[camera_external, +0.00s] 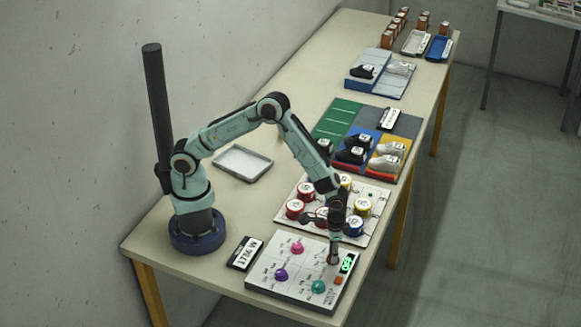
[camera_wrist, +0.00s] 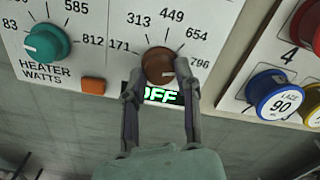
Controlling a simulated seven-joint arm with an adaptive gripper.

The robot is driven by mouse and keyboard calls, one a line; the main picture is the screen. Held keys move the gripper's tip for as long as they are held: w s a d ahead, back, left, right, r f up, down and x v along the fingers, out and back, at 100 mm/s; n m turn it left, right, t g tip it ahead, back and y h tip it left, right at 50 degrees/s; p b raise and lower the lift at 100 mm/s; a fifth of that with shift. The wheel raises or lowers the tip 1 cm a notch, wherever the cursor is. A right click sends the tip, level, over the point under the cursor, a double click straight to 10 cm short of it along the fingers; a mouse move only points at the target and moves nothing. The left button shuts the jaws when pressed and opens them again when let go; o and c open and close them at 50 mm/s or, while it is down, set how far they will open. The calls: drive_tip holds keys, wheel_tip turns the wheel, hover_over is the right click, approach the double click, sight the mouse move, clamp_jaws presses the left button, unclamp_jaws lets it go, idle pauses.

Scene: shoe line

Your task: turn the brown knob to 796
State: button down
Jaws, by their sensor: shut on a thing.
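The brown knob (camera_wrist: 158,64) is on the white control panel (camera_wrist: 115,15), with 171, 313, 449, 654 and 796 printed around it. The 796 mark (camera_wrist: 199,63) is just right of the knob. My gripper (camera_wrist: 160,84) is shut on the brown knob, one finger on each side. In the external view my gripper (camera_external: 333,257) points down at the panel's far right corner and mostly hides the knob. The green display (camera_wrist: 160,95) reads OFF, partly covered by a finger. Which mark the knob points to I cannot tell.
A teal knob (camera_wrist: 45,43) labelled heater watts and an orange button (camera_wrist: 93,84) sit beside it. Pink (camera_external: 297,248) and purple (camera_external: 281,274) knobs share the panel. A board of labelled spools (camera_external: 295,208) stands close behind. The table's front edge is near.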

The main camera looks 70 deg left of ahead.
drive_tip(key=shift+m, duration=0.6)
drive_tip(key=c, duration=0.8)
unclamp_jaws()
wheel_tip(320, 180, up, 12)
